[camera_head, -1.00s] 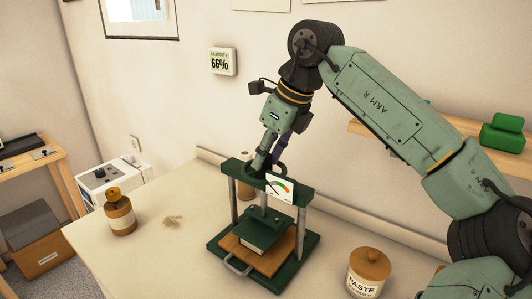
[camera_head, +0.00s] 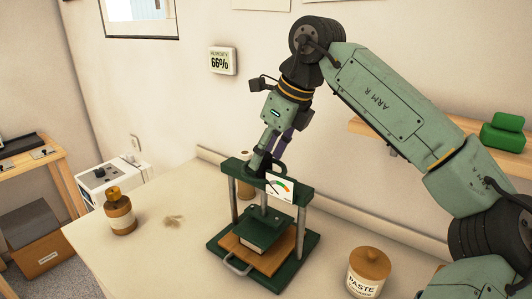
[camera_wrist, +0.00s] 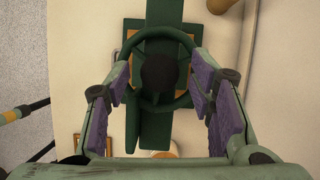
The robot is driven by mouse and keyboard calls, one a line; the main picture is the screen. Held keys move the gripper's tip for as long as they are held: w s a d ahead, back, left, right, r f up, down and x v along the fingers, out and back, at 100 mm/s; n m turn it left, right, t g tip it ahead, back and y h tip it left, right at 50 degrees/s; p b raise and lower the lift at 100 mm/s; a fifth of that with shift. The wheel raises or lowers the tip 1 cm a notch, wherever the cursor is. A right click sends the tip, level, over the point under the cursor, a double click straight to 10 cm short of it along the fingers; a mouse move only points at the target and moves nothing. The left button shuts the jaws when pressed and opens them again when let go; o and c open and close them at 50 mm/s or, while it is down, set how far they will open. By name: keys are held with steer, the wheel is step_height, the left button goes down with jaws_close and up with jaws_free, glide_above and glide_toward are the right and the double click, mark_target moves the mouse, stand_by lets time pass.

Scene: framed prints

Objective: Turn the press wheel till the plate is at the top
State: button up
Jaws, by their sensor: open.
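The green press (camera_head: 238,172) stands on the table, with its dark handwheel (camera_head: 277,166) on top. The green plate (camera_head: 266,215) hangs on the screw low in the frame, at or just above a green book (camera_head: 258,238) on a wooden board; I cannot tell if they touch. A gauge card (camera_head: 279,187) with a coloured arc is on the crossbar. My gripper (camera_head: 265,160) points down at the wheel. In the wrist view my gripper (camera_wrist: 160,85) is open, its purple-padded fingers on either side of the wheel's dark hub (camera_wrist: 159,72), over the rim (camera_wrist: 187,98). Contact is unclear.
A paste jar (camera_head: 368,272) stands right of the press. A brown bottle (camera_head: 119,212) stands to the left, and another jar (camera_head: 245,188) is partly hidden behind the press. A wall shelf (camera_head: 370,128) with green boxes is at the right. The table's left part is mostly clear.

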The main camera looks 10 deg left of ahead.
steer(key=v, duration=1.1)
steer(key=shift+r, duration=0.25)
steer(key=shift+s+d, duration=0.1)
steer(key=shift+d, duration=0.05)
